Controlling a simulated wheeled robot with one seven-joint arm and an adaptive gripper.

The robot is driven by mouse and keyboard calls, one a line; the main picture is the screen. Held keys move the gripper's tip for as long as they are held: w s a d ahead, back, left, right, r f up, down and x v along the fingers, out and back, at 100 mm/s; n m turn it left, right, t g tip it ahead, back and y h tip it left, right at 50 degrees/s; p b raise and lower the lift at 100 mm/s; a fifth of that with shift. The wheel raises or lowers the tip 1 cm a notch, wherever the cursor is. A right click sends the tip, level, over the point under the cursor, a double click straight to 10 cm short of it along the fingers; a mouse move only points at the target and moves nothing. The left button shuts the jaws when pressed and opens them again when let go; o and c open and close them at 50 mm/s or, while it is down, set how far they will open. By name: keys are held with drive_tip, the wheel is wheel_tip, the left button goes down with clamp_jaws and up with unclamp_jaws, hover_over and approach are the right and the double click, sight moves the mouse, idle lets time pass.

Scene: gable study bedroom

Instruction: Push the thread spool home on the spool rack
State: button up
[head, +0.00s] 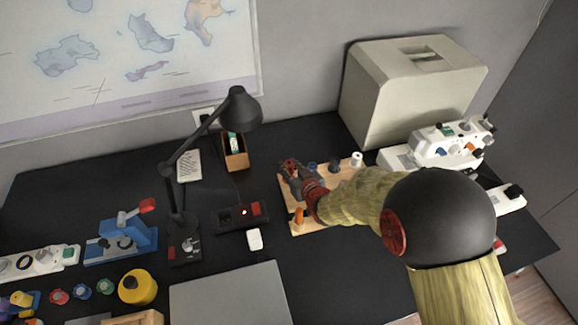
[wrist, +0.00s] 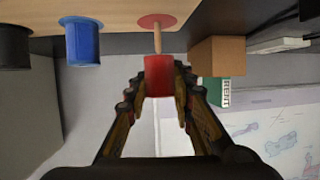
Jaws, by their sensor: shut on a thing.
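The thread spool (wrist: 158,76) is a red cylinder between my gripper's fingertips. My gripper (wrist: 158,84) is shut on it. In the wrist view a thin wooden peg (wrist: 157,38) runs from a red disc (wrist: 157,20) on the spool rack (wrist: 115,12) to the spool's end. The spool lines up with the peg, with bare peg between it and the disc; whether the peg enters its hole is hidden. In the head view my gripper (head: 292,172) is over the left back part of the wooden rack (head: 303,229).
On the rack, a blue spool (wrist: 81,42) and a black spool (wrist: 14,48) stand beside the red one. A white spool (head: 357,158) and an orange piece (head: 299,216) are also there. A sewing machine (head: 440,145) stands right, a desk lamp (head: 175,190) left.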

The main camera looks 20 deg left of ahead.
drive_tip(key=shift+f+b, duration=0.8)
drive_tip(key=shift+f, duration=0.2)
drive_tip(key=o, duration=0.9)
drive_tip(key=shift+o, duration=0.7)
drive_tip(key=shift+s+d, duration=0.15)
drive_tip(key=v, duration=1.1)
drive_tip(key=shift+s+d+r, duration=0.15)
drive_tip(key=shift+d+r, duration=0.05)
drive_tip(key=shift+r, duration=0.05)
